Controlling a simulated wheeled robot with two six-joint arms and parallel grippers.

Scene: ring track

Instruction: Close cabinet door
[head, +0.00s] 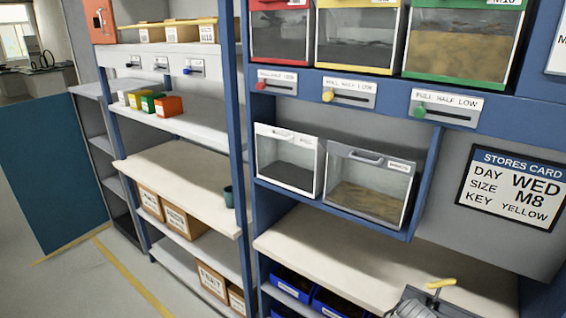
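I see no thing that I can clearly tell as a cabinet door. A flat dark teal panel (55,170) stands upright on the floor at the far left; I cannot tell whether it is a door or a partition.
A blue-framed shelf unit (238,125) fills the middle, with boxes and clear-fronted bins. A stores card (513,187) hangs at right. Floor (85,285) is clear at lower left.

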